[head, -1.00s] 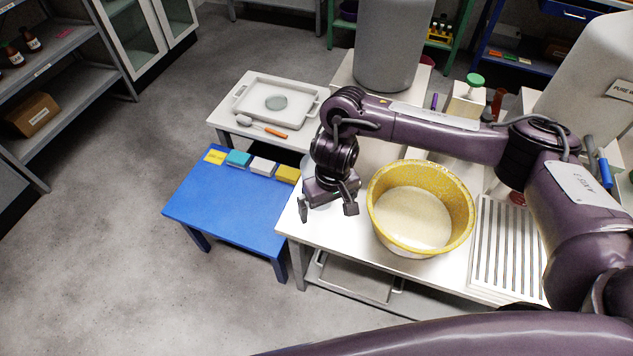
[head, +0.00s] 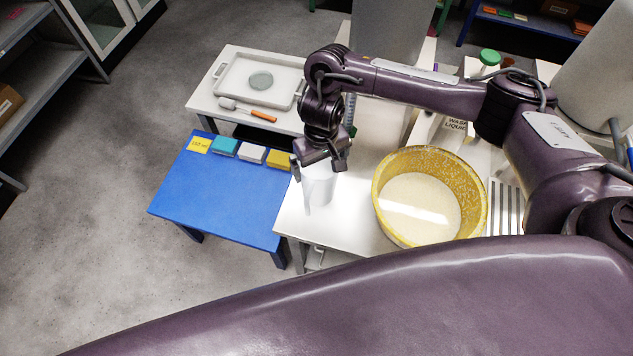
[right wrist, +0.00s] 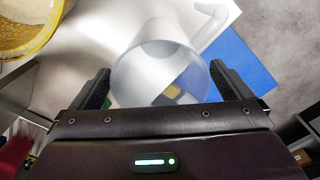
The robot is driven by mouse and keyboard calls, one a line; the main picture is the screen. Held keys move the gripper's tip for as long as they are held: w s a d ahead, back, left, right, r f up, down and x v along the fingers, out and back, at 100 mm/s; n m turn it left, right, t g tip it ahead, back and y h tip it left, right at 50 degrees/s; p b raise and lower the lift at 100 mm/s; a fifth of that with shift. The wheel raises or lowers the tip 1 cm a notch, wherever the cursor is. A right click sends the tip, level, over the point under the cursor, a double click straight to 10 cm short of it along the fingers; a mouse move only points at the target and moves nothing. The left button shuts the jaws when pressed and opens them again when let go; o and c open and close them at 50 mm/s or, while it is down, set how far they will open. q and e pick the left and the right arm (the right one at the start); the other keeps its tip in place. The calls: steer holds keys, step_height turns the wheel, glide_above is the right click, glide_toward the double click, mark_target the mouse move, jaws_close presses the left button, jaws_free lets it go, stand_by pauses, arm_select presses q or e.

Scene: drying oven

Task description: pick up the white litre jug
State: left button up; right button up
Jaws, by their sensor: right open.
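The white litre jug (head: 318,186) stands upright on the left end of the white table (head: 350,229), just left of the yellow tub, partly hidden by my right gripper. My right gripper (head: 320,168) is at the jug's top in the head view. In the right wrist view the jug (right wrist: 160,72) lies between the two open fingers of my right gripper (right wrist: 160,88), with its handle pointing to the upper right. No grip on the jug shows. My left gripper is not in view.
A yellow tub (head: 470,180) of pale material stands to the right of the jug. A blue table (head: 215,205) with coloured blocks is at the left. A white tray (head: 288,98) with a dish sits behind. My own arm fills the front.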

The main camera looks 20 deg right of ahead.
step_height(320, 180, down, 4)
steer(key=shift+f+b, duration=0.2)
steer(key=shift+b, duration=0.3)
steer(key=c, duration=0.8)
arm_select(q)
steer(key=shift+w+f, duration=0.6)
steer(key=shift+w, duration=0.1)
arm_select(e)
steer(key=shift+o, duration=0.2)
steer(key=shift+r, duration=0.1)
